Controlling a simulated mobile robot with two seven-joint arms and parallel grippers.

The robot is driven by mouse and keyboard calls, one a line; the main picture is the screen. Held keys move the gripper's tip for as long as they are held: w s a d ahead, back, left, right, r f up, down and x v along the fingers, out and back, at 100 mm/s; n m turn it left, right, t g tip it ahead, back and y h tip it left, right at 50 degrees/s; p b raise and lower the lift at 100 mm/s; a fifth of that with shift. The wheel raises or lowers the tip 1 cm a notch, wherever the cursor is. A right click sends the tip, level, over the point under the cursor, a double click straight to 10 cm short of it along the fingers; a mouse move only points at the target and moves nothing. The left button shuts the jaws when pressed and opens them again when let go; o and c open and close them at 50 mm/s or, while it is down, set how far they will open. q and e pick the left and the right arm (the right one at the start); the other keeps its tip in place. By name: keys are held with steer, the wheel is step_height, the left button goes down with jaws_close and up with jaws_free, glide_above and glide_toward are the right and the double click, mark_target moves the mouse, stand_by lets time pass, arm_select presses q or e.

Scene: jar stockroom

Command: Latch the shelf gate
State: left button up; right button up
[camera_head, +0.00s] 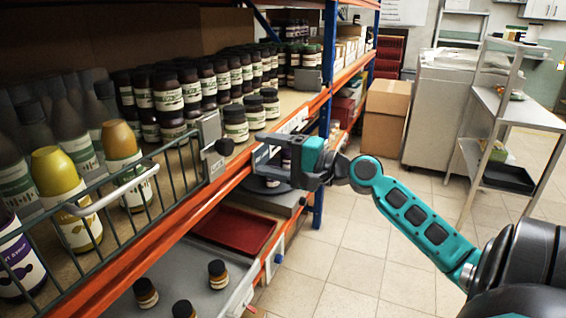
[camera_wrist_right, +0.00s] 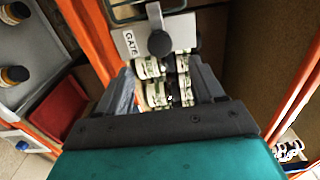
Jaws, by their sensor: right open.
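The shelf gate (camera_head: 107,207) is a dark wire panel with a pale handle (camera_head: 110,190), along the front of the shelf at left. At its right end is a grey metal plate (camera_head: 209,131) with a round black knob (camera_head: 225,146). In the right wrist view the plate (camera_wrist_right: 180,30) reads "GATE", and its knob (camera_wrist_right: 159,43) is just beyond the fingertips, near the gap between them. My right gripper (camera_head: 261,150) is open and empty, just right of the knob and apart from it. It also shows in the right wrist view (camera_wrist_right: 162,76). My left gripper is not in view.
Many labelled jars (camera_head: 190,92) and bottles stand on the shelf behind the gate. The orange shelf beam (camera_head: 215,182) runs under my right gripper. Below are a red tray (camera_head: 232,229) and several small jars (camera_head: 218,273). A blue post (camera_head: 325,120) stands behind the gripper.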

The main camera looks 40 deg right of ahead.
steer(key=shift+v, duration=1.55)
steer(key=s+a+f+n+g+h, duration=0.2)
steer(key=s+a+f+n, duration=0.15)
steer(key=f, duration=0.95)
steer(key=s+a+f+n+g+h, duration=0.25)
steer(key=a+f, duration=0.25)
steer(key=f, duration=0.7)
steer(key=s+a+f+n, duration=0.4)
steer(key=a+n, duration=0.1)
steer(key=a, duration=0.2)
steer(key=s+a+f+n+g, duration=0.1)
steer(key=s+a+f+n, duration=0.3)
steer(key=a+f+n, duration=0.1)
steer(key=shift+a+f, duration=0.2)
steer(key=shift+a, duration=0.7)
steer(key=shift+h, duration=0.25)
